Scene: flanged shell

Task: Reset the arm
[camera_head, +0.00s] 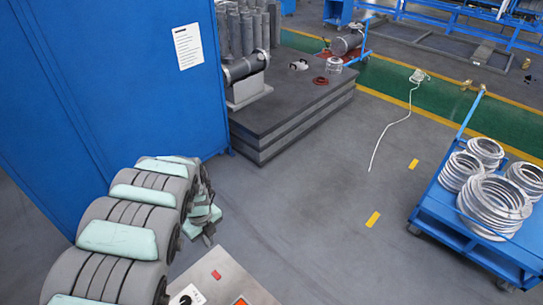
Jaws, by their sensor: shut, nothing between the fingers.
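My arm, with grey and pale green covers, reaches up from the bottom left of the head view, beside the tall blue panel. Its far end carries my gripper (207,238), which is small, partly hidden by my own arm, and points down over the bare floor. The gripper is shut and empty. It touches nothing that I can see. A dark grey flanged cylinder (244,67) lies on a light support on the dark stepped platform (290,108), well beyond the gripper. A silver ring part (334,65) and a red flange (320,81) lie on the same platform.
A blue panel (120,90) stands close on the left of my arm. A blue cart (468,235) with several stacks of silver rings stands at right. A control box (218,280) is at the bottom. A white cable (390,128) lies on the floor. The middle floor is clear.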

